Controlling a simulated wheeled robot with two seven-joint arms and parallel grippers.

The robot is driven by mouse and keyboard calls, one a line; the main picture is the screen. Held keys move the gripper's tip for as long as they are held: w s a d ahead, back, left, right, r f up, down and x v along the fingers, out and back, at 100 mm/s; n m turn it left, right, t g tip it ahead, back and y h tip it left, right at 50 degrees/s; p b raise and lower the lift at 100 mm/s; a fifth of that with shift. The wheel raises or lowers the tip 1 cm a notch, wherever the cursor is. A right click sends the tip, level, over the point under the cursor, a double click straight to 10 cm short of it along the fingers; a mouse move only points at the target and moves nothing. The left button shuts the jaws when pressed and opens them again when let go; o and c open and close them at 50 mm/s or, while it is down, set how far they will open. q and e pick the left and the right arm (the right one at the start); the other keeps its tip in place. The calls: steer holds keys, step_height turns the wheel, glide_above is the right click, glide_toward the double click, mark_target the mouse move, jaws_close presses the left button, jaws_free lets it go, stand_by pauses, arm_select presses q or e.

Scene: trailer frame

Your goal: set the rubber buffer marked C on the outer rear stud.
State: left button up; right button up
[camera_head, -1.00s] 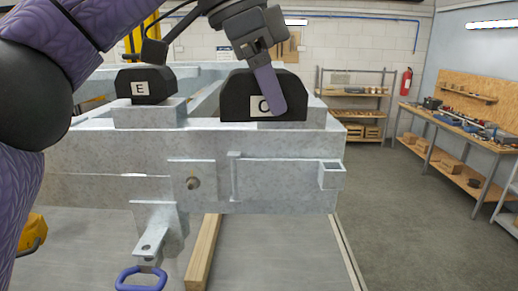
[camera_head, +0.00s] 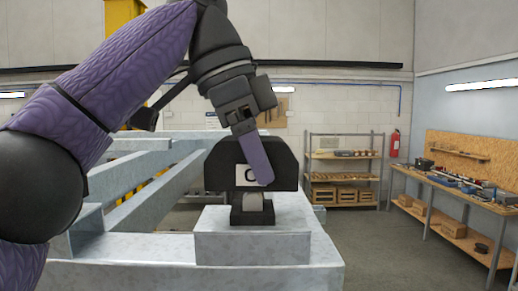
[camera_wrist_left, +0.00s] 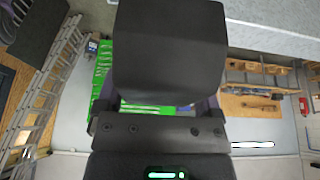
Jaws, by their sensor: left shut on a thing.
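The black rubber buffer marked C (camera_head: 272,160) is held in my left gripper (camera_head: 258,165), with one finger lying across its front face beside the white label. It looks upright, above the raised block (camera_head: 255,245) at the near corner of the trailer frame. Under the buffer, a small black piece with a short grey part (camera_head: 253,208) stands on that block; I cannot tell whether the buffer touches it. In the left wrist view the buffer (camera_wrist_left: 168,55) fills the upper middle and hides what lies behind it. My right gripper is out of view.
The grey trailer frame (camera_head: 140,275) runs back to the left, with open gaps between its beams. A shelf rack (camera_head: 342,165), a fire extinguisher (camera_head: 394,143) and a workbench (camera_head: 465,188) stand farther off to the right, with clear floor before them.

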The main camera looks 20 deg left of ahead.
arm_select(q)
steer(key=shift+s, duration=0.3)
steer(key=shift+w, duration=0.15)
steer(key=shift+f, duration=0.15)
steer(key=shift+f+b, duration=1.05)
steer(key=shift+f, duration=0.1)
steer(key=o, duration=1.3)
